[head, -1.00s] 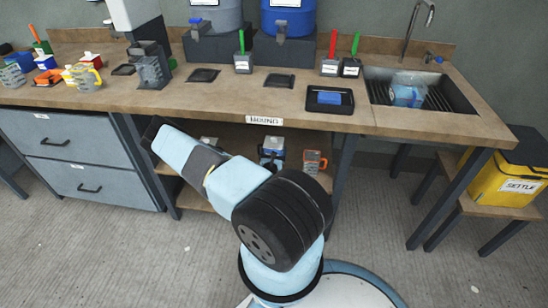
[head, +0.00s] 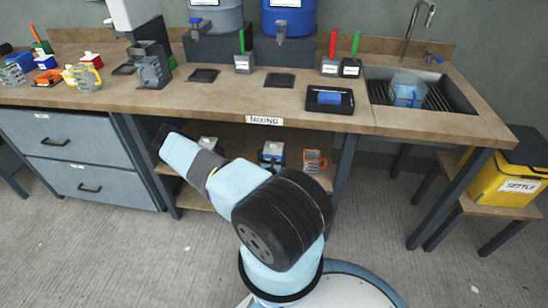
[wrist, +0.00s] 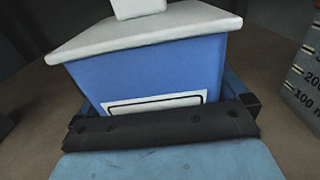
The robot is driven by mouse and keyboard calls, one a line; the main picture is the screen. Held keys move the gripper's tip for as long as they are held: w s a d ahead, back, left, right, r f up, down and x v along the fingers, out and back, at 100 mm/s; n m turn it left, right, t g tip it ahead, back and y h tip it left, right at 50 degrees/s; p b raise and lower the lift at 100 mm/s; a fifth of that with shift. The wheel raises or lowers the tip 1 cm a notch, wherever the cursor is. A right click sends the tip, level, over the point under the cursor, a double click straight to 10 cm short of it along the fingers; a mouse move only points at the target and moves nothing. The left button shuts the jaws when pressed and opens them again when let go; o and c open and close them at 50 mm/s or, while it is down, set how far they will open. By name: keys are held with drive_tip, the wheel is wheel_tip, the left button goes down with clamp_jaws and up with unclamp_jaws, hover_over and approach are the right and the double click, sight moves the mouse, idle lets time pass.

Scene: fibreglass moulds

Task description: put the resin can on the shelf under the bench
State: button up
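A blue can with a white lid and cap (wrist: 150,70) fills the middle of the wrist view, and its framed white label is partly hidden by my gripper. I take it for the resin can. My gripper (wrist: 160,125) is right at the can's lower part, with a finger at each side. Whether the fingers press on it cannot be made out. In the head view, a blue and white shape (head: 272,152) shows under the bench, apparently the same can. My arm reaches in under the worktop there. The shelf under the bench (head: 185,190) is brown and partly hidden by my arm.
An orange-handled measuring jug (head: 315,160) stands right of the can, close by in the wrist view (wrist: 305,75). A pale-topped item (head: 208,143) stands to the left. The worktop edge (head: 200,112) overhangs the shelf, and a bench leg (head: 342,180) stands to the right.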

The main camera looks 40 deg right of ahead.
drive_tip(key=shift+r, duration=0.1)
drive_tip(key=v, duration=1.2)
idle(0.4)
